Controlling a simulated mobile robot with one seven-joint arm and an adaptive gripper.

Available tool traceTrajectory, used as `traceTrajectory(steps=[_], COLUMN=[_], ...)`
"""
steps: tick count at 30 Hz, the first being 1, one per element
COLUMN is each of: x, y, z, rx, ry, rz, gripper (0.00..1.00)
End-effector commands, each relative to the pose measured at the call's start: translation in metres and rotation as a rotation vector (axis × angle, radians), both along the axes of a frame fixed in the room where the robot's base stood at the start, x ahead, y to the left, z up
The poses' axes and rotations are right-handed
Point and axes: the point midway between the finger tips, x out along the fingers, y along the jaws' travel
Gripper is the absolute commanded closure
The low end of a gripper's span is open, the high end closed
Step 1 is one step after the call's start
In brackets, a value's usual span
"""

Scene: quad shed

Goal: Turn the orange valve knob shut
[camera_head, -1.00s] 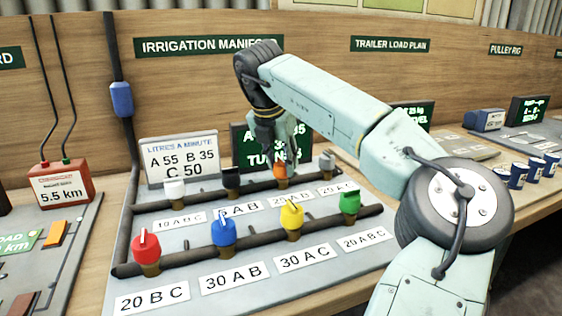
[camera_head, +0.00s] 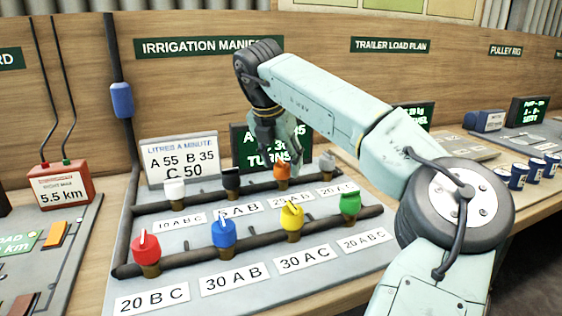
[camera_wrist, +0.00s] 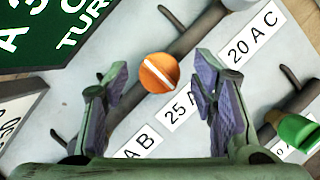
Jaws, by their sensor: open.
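The orange valve knob (camera_head: 282,170) sits on the back pipe of the irrigation manifold, third from the left in its row. In the wrist view the orange knob (camera_wrist: 159,73) is round with a white bar running diagonally across its top. My gripper (camera_head: 285,160) is just above and around the knob in the head view, partly hiding it. In the wrist view my gripper (camera_wrist: 160,95) is open, with one finger on each side and the knob between and slightly beyond the fingertips. I see no clear contact with the knob.
Other knobs stand close by: black (camera_head: 231,180), grey (camera_head: 327,161), white (camera_head: 174,190), yellow (camera_head: 292,218), green (camera_head: 350,204), blue (camera_head: 223,233) and red (camera_head: 145,248). A green sign (camera_wrist: 45,40) and a white sign (camera_head: 180,160) stand behind the back pipe.

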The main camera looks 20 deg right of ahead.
Motion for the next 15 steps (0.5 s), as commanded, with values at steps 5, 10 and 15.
traceTrajectory(steps=[5,10,15], x=[-0.007,-0.017,-0.025], y=[0.008,0.019,0.027], z=[0.027,0.061,0.089], rx=[-0.001,0.001,0.001], ry=[-0.004,-0.004,-0.003], rz=[0.0,0.002,0.003], gripper=[0.48,0.48,0.48])
